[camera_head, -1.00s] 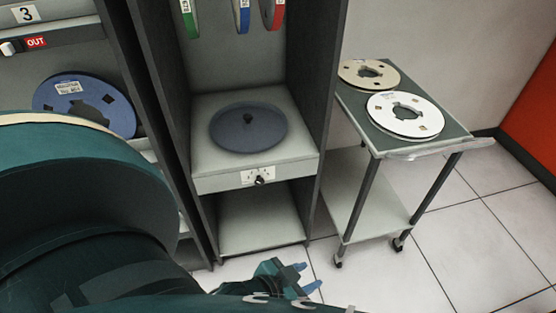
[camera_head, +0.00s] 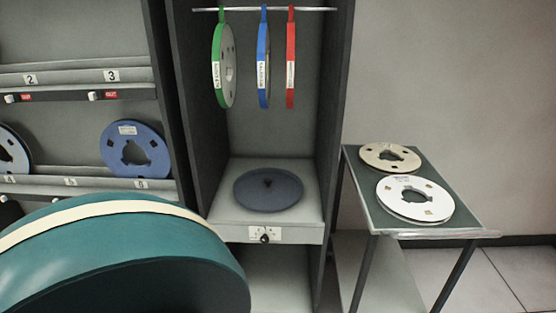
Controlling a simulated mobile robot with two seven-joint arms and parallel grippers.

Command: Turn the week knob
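The week knob appears to be the small black knob (camera_head: 264,239) on a white marked plate (camera_head: 283,235). The plate sits on the front edge of the shelf (camera_head: 222,232) in the middle cabinet, below a dark round disc (camera_head: 268,189). The plate's marks are too small to read, and the way the knob points cannot be told. A large teal part of my own arm fills the lower left. Neither gripper shows in the view.
Green (camera_head: 223,66), blue (camera_head: 263,62) and red (camera_head: 291,62) reels hang from a rod above. A cart (camera_head: 455,212) with a tan reel (camera_head: 390,157) and a white reel (camera_head: 413,199) stands right. A left rack holds a blue reel (camera_head: 136,170).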

